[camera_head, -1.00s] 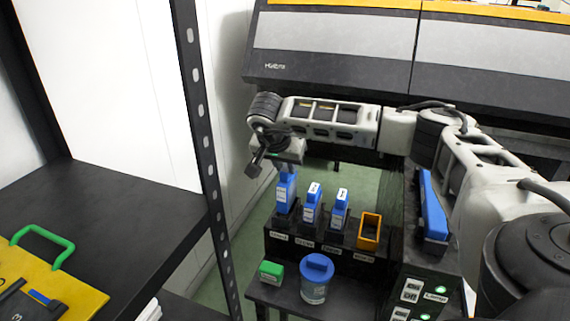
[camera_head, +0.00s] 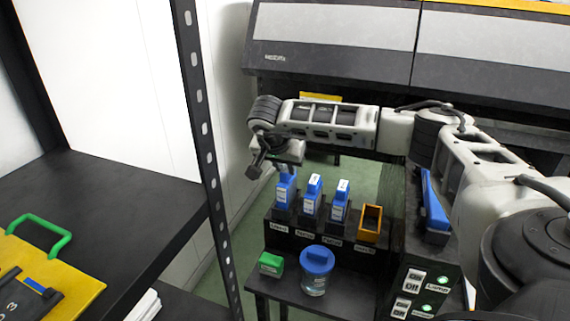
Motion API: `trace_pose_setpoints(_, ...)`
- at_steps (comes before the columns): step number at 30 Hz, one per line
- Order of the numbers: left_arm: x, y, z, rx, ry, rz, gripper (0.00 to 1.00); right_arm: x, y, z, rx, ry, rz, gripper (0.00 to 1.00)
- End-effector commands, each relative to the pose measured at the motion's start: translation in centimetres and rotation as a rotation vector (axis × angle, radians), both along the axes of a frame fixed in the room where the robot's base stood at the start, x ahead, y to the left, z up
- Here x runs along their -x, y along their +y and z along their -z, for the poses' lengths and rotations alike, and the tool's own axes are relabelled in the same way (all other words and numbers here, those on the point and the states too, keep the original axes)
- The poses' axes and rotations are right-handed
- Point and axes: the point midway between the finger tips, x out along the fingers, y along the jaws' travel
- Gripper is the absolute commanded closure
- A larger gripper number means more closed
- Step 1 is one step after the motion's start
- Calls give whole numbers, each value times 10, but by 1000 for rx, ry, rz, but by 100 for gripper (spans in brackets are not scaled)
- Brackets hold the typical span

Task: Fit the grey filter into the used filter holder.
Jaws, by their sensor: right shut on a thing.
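My right gripper (camera_head: 287,163) is at the upper left of the black rack, shut on the top of a blue cartridge-like piece (camera_head: 286,187) with a pale label. This piece stands upright at the rack's leftmost slot; whether it is fully seated is too small to tell. Two similar blue pieces stand to its right, a middle one (camera_head: 312,194) and a right one (camera_head: 340,199). An empty-looking orange holder (camera_head: 370,223) is at the rack's right end. I cannot make out a grey filter or tell which slot is the used filter holder. My left gripper is not in view.
A jar with a blue lid (camera_head: 317,265) and a green box (camera_head: 271,264) stand in front of the rack. A black shelf (camera_head: 110,200) with a post is at the left, holding a yellow board with a green handle (camera_head: 42,232). A large printer-like machine (camera_head: 335,40) is behind.

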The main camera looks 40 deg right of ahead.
Motion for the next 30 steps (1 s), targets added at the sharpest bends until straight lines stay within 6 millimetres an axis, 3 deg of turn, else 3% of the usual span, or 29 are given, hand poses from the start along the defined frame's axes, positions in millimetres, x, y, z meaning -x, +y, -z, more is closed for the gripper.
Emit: trace_pose_setpoints(30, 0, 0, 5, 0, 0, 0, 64, 0, 0, 12, 0, -2, 0, 100)
